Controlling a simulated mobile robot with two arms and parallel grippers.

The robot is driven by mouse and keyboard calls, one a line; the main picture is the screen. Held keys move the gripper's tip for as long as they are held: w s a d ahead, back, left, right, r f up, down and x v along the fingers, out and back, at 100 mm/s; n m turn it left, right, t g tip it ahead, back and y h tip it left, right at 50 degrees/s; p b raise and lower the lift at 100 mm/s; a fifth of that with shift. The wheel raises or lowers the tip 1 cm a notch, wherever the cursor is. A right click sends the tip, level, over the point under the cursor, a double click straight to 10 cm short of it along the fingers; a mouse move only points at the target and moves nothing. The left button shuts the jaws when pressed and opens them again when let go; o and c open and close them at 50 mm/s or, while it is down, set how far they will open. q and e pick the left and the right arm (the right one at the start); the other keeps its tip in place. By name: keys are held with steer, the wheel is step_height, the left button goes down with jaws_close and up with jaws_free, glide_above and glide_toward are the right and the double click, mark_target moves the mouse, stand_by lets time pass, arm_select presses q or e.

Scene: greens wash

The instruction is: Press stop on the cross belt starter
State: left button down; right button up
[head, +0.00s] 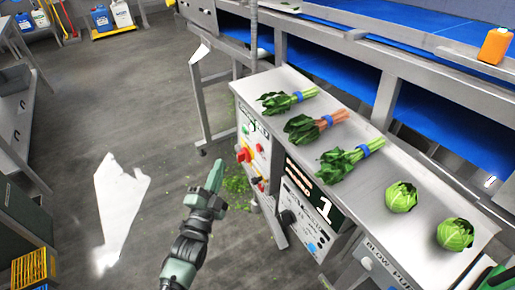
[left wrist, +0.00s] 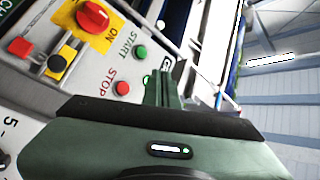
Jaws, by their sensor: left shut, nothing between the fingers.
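The starter panel (head: 257,146) is on the left end of the steel bench front, with a red rotary switch (head: 243,153) on a yellow plate. In the left wrist view the red STOP button (left wrist: 122,88) is clear, below the green START button (left wrist: 141,52) and the rotary switch (left wrist: 92,14) marked ON. My left gripper (head: 216,165) is shut and empty, in front of the panel and to its left in the head view. In the wrist view its fingertips (left wrist: 165,78) show right of the STOP button; I cannot tell the gap to the panel. My right gripper is not seen.
Another panel marked 1 (head: 313,200) stands right of the starter. Greens bunches (head: 287,101) and two cabbages (head: 401,196) lie on the bench top (head: 262,83). Another red button (left wrist: 20,46) is at the wrist view's left. Open floor (head: 110,125) lies left of my arm.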

mark_target(259, 148)
arm_select(q)
steer(key=shift+w+d+r, duration=0.1)
stand_by(0.3)
steer(key=w+d+b, duration=0.3)
steer(key=w+d, duration=0.1)
steer(key=d, duration=0.3)
steer(key=shift+w, duration=0.35)
steer(key=shift+d, duration=0.2)
stand_by(1.7)
steer(key=shift+w+d, duration=0.2)
steer(key=shift+d, duration=0.05)
steer(key=shift+w+d+b, duration=0.25)
steer(key=shift+d+b, duration=0.05)
steer(key=shift+d, duration=0.1)
stand_by(0.8)
steer(key=shift+r, duration=0.1)
steer(key=shift+s+a+p, duration=0.45)
steer(key=shift+a, duration=0.25)
